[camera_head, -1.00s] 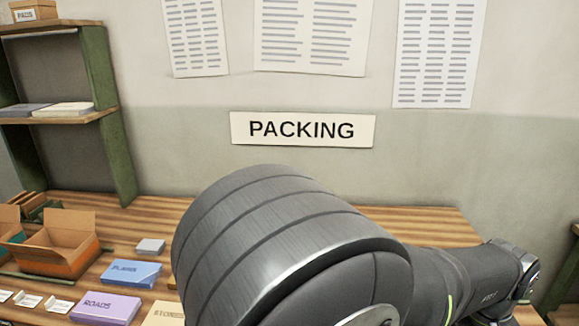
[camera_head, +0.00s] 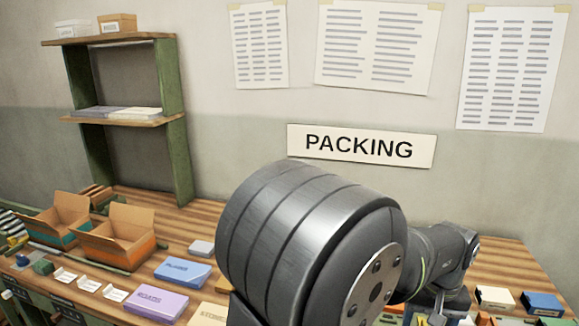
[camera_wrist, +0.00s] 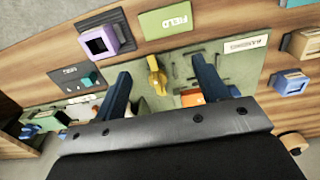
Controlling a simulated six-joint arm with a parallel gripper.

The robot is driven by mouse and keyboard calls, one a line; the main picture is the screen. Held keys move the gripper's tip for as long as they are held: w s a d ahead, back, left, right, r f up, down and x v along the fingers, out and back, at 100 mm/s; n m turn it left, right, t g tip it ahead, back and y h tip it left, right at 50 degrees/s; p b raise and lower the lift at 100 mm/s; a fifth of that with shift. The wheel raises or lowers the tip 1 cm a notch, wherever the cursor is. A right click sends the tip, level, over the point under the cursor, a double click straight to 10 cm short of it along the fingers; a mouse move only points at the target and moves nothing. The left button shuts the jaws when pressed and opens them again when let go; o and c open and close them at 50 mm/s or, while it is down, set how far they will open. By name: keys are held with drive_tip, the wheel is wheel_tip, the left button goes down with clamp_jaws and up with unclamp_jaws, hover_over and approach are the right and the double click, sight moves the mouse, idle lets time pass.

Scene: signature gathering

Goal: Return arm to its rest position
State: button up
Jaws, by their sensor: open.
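In the head view my dark arm (camera_head: 310,240) fills the lower middle, in front of the wooden bench, and hides part of it. My gripper (camera_wrist: 161,67) shows in the wrist view, with its two blue fingers spread wide apart and nothing held between them. Beyond the fingers are a green mat (camera_wrist: 235,62) and a yellow item (camera_wrist: 157,76) on it. The fingers look apart from the yellow item, but the gap in depth is hard to tell.
Open cardboard boxes (camera_head: 117,240) stand on the bench at left. Blue (camera_head: 183,272) and purple (camera_head: 156,304) stacks lie left of my arm. A green shelf (camera_head: 180,160) stands behind. A purple-framed holder (camera_wrist: 99,41) sits upper left in the wrist view.

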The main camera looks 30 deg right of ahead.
drive_tip(key=w+f, duration=0.2)
drive_tip(key=w, duration=0.1)
drive_tip(key=w+d+f, duration=0.1)
drive_tip(key=w+f, duration=0.1)
drive_tip(key=w, duration=0.1)
drive_tip(key=w+f, duration=0.1)
drive_tip(key=w, duration=0.2)
drive_tip(key=shift+d+f, duration=0.15)
drive_tip(key=shift+f, duration=0.25)
drive_tip(key=shift+w+f, duration=0.25)
drive_tip(key=shift+f, duration=0.35)
drive_tip(key=shift+o, duration=0.4)
